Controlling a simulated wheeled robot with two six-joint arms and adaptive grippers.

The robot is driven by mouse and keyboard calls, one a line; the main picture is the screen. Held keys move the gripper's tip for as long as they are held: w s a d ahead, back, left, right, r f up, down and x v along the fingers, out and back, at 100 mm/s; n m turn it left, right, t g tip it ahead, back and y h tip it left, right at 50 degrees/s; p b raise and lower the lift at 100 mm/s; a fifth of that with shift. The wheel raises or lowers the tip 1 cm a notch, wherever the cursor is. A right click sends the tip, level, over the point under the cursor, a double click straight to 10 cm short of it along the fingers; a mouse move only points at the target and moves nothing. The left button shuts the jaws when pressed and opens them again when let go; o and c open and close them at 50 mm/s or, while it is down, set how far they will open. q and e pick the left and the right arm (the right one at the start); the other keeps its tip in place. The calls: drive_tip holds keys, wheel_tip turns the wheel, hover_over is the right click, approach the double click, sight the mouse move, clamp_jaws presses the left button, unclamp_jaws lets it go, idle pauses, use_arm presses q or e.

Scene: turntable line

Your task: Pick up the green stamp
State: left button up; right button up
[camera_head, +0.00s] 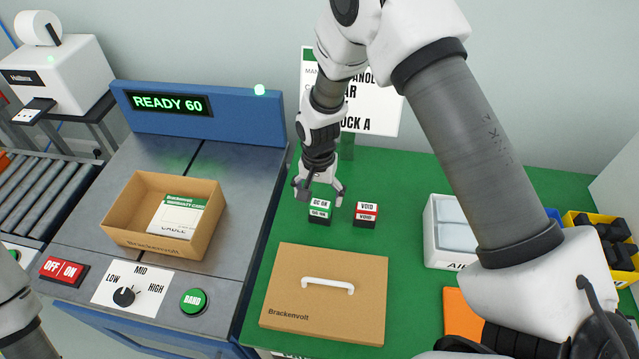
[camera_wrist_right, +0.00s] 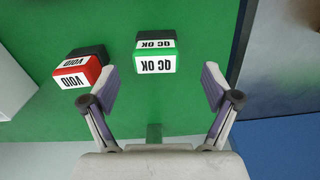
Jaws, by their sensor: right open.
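The green stamp (camera_head: 319,211), marked QC OK, stands upright on the green table. In the right wrist view the green stamp (camera_wrist_right: 155,60) lies between the lines of my two fingers, a little beyond the tips. My right gripper (camera_head: 320,192) is open and empty, just above and behind the stamp. Its spread fingers (camera_wrist_right: 160,82) show in the wrist view and do not appear to touch the stamp. The red VOID stamp (camera_head: 366,214) stands close to the right of it; it also shows in the wrist view (camera_wrist_right: 80,70). My left gripper is out of view.
A white bin (camera_head: 437,252), an orange item (camera_head: 461,314) and a yellow bin (camera_head: 626,277) are at the right. An open carton (camera_head: 128,222) sits on the grey machine at the left.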

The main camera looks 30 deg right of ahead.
sight(320, 216)
drive_tip(key=shift+w+d+f, duration=0.15)
drive_tip(key=shift+w+f, duration=0.15)
drive_tip(key=shift+f, duration=0.15)
drive_tip(key=shift+s+a+f+p, duration=0.25)
drive_tip(key=shift+s+f+p, duration=0.1)
drive_tip(key=shift+s+f, duration=0.15)
drive_tip(key=shift+s+a+f+p, duration=0.2)
drive_tip(key=shift+s+f+p, duration=0.15)
drive_tip(key=shift+f, duration=0.2)
drive_tip(key=f, duration=0.4)
drive_tip(key=shift+w+d+f+p, duration=0.2)
drive_tip(key=shift+w+d+p, duration=0.1)
drive_tip(key=shift+w+d, duration=0.1)
drive_tip(key=shift+s+a+r, duration=0.1)
drive_tip(key=shift+s+r, duration=0.15)
drive_tip(key=c, duration=0.5)
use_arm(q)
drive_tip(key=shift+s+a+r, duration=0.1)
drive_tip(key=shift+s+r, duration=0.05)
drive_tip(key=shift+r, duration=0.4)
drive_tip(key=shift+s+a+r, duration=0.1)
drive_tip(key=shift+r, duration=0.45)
use_arm(e)
drive_tip(key=c, duration=0.8)
